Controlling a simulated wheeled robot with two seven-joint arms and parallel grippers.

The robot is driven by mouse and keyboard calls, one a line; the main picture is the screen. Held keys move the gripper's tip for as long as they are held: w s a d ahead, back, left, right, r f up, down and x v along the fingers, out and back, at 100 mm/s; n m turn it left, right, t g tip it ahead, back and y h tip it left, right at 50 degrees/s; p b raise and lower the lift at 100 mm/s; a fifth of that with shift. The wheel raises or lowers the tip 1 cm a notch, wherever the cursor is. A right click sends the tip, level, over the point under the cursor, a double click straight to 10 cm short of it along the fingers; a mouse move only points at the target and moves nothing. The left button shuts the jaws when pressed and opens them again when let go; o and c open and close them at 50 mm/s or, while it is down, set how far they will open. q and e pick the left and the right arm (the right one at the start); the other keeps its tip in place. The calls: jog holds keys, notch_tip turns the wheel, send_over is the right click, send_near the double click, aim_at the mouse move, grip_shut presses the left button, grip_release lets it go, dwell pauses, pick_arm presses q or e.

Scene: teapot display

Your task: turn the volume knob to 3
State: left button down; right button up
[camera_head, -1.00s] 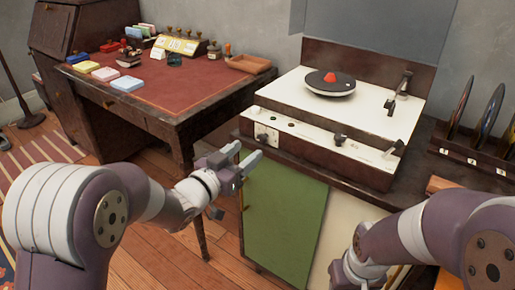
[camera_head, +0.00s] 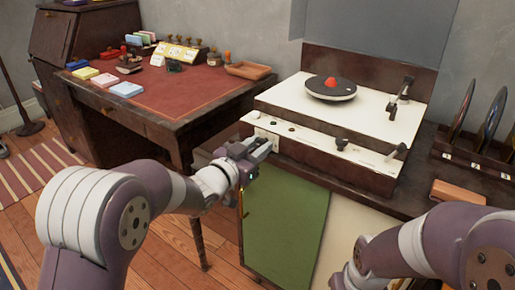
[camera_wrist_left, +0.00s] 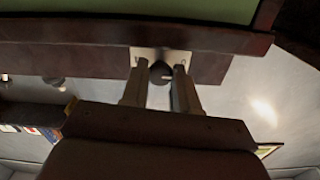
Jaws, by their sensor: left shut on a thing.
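The record player (camera_head: 315,146) has a dark wooden body, a cream top and a cream front panel. At the left end of that panel is a small pale plate (camera_head: 272,136), mostly behind my left gripper. My left gripper (camera_head: 262,146) is at this plate. In the left wrist view the plate (camera_wrist_left: 142,52) carries a dark round knob (camera_wrist_left: 159,73) with a light mark. The left fingers (camera_wrist_left: 160,88) are on both sides of the knob and shut on it. The numbers on the plate are too small to read.
A turntable platter (camera_head: 329,92) with a red piece sits on top of the player. Other small dark knobs (camera_head: 341,144) are along the front panel. A red-topped desk (camera_head: 190,88) stands left, a record rack (camera_head: 478,153) right. A green cabinet door (camera_head: 285,222) is below.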

pick_arm(q)
jog(key=m+b, duration=0.1)
jog(key=m, duration=0.2)
jog(key=shift+f, duration=0.2)
jog(key=shift+r+m, duration=0.15)
jog(key=shift+m, duration=0.55)
jog(key=c, duration=0.9)
grip_release()
jog(key=shift+o, duration=0.2)
